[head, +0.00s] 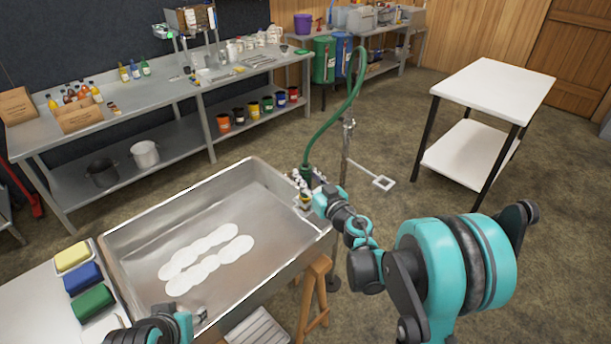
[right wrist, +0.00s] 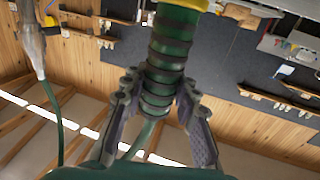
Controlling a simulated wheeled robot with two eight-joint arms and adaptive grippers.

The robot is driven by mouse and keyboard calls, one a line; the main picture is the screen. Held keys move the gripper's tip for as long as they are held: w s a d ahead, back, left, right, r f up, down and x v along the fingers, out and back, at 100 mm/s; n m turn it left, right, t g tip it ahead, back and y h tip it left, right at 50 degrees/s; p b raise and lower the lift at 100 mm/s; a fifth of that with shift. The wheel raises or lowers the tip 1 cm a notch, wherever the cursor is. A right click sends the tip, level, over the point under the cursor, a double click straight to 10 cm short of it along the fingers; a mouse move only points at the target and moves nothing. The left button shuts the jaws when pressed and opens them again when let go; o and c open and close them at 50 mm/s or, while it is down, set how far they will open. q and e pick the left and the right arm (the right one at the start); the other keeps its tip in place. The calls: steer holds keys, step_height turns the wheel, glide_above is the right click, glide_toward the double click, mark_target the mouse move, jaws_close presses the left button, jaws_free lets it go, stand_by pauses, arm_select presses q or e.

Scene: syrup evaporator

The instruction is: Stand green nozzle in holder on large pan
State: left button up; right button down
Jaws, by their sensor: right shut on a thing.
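The green nozzle (head: 306,172) is at the right corner of the large pan (head: 225,185), with its green hose (head: 345,108) rising from it. My right gripper (head: 306,198) is shut on it there. In the right wrist view the fingers (right wrist: 160,100) lie on both sides of the nozzle's dark green ribbed grip (right wrist: 165,60), and a yellow part shows at the top edge. The holder is hard to make out in the clutter around the gripper, so I cannot tell whether the nozzle sits in it. My left gripper (head: 198,316) is over the pan's front edge; its fingers are too small to judge.
Several white round patches (head: 205,258) lie on the pan's floor. Yellow, blue and green blocks (head: 84,277) lie on the tray at left. A metal stand (head: 346,150) rises just behind my right gripper. A white table (head: 493,90) stands at right, with open floor before it.

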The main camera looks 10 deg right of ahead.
steer(key=c, duration=1.1)
jaws_free()
